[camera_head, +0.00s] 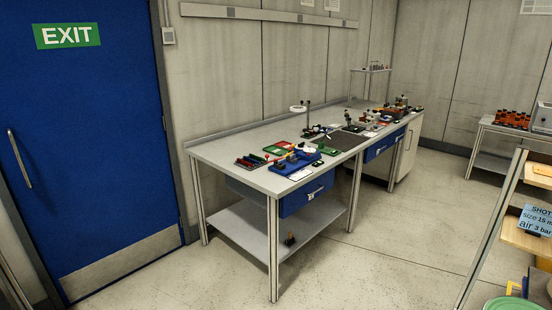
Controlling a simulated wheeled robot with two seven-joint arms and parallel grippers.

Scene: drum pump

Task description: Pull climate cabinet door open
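Neither of my grippers is in view. No cabinet is marked as a climate cabinet here. A pale cabinet (408,150) stands under the far right end of the long workbench (235,173), and its front looks closed. It is too small and far to make out its door clearly. A dark upright detail near its front edge may be a handle, but I cannot tell. A large blue door (90,140) on the left, with an EXIT sign (66,36) and a long metal handle (19,158), is shut.
The workbench holds tools and coloured trays, with blue drawers (307,195) beneath. A side table (490,135) with orange items (512,119) stands at the right back. A shelf rack (490,230) is at the near right. The floor (400,230) between bench and rack is clear.

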